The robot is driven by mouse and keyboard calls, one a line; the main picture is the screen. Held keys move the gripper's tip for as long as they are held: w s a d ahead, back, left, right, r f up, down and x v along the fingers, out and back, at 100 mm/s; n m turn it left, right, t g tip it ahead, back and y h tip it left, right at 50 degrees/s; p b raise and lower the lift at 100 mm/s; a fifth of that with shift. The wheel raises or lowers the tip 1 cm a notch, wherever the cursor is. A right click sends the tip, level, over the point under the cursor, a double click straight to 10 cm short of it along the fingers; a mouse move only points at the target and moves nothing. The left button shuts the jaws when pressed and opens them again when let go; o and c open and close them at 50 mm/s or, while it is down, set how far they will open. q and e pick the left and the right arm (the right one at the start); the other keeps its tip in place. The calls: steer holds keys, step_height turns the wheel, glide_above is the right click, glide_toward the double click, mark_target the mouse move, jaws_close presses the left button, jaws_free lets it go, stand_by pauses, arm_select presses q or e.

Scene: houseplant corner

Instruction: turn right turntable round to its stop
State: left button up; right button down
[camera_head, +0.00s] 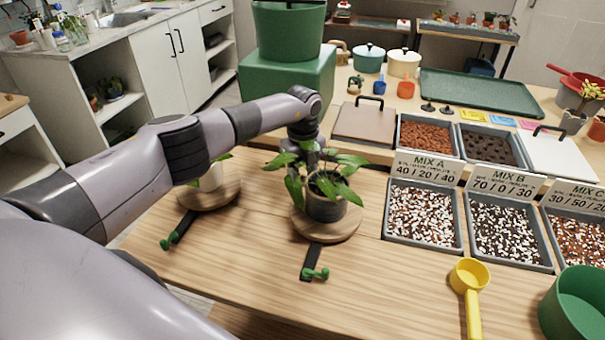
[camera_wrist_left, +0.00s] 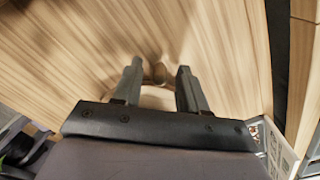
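The right turntable (camera_head: 327,231) is a round wooden disc on the table. A dark grey pot (camera_head: 325,206) with a leafy green plant (camera_head: 343,165) stands on it. A black strip with a green stop (camera_head: 315,274) lies at its front edge. My left gripper (camera_head: 306,138) is behind the plant, at the turntable's far side, with its fingertips hidden by leaves. In the left wrist view the gripper (camera_wrist_left: 159,72) has its fingers apart, with a small brown knob (camera_wrist_left: 160,73) showing between them. I cannot tell if they touch it. My right gripper is not in view.
The left turntable (camera_head: 222,196) carries a white pot beside my arm, with its own green stop (camera_head: 168,242). Mix trays (camera_head: 422,216) stand to the right. A yellow scoop (camera_head: 469,277) and green pot (camera_head: 580,307) are front right. The table's front middle is clear.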

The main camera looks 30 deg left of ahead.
arm_select(q)
steer(key=shift+r, duration=0.1)
step_height(320, 180, up, 7)
steer(key=shift+r, duration=0.1)
stand_by(0.3)
stand_by(0.4)
